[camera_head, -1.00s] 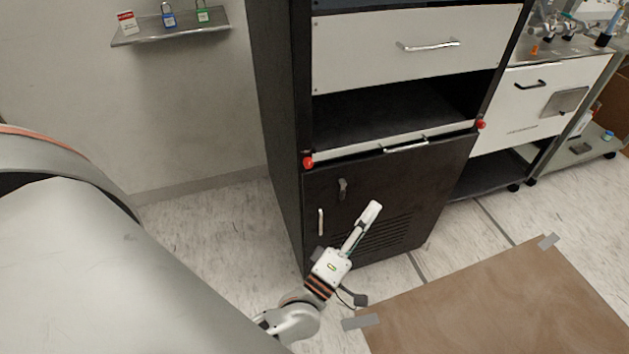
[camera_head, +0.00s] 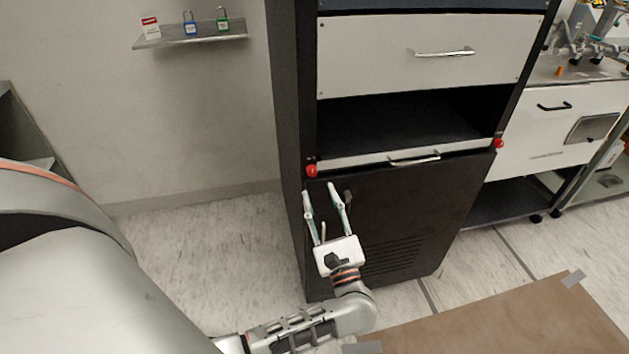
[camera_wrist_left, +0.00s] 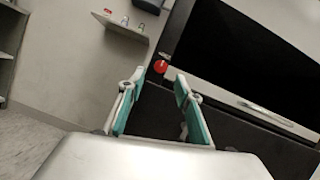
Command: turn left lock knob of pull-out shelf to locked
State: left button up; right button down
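The pull-out shelf (camera_head: 365,158) has a pale front edge with a silver handle (camera_head: 413,159) in the black cabinet. Its left lock knob (camera_head: 311,171) is a red knob at the left end; a matching red right knob (camera_head: 498,143) sits at the right end. My left gripper (camera_head: 319,187) is open and empty, its fingers pointing up just below the left knob. In the left wrist view the left knob (camera_wrist_left: 161,66) lies beyond the gap between the spread fingertips (camera_wrist_left: 158,80), not touched as far as I can see. My right gripper is not in view.
A drawer (camera_head: 440,52) with a handle is above the shelf opening. The cabinet's lower black door (camera_head: 410,205) is behind my gripper. A wall ledge (camera_head: 190,40) with padlocks is at upper left. A brown mat (camera_head: 510,320) lies on the floor at right.

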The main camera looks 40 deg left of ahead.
aim_at(313, 175)
pick_arm(q)
jog(key=x, duration=0.5)
jog(key=shift+a, duration=0.1)
grip_shut()
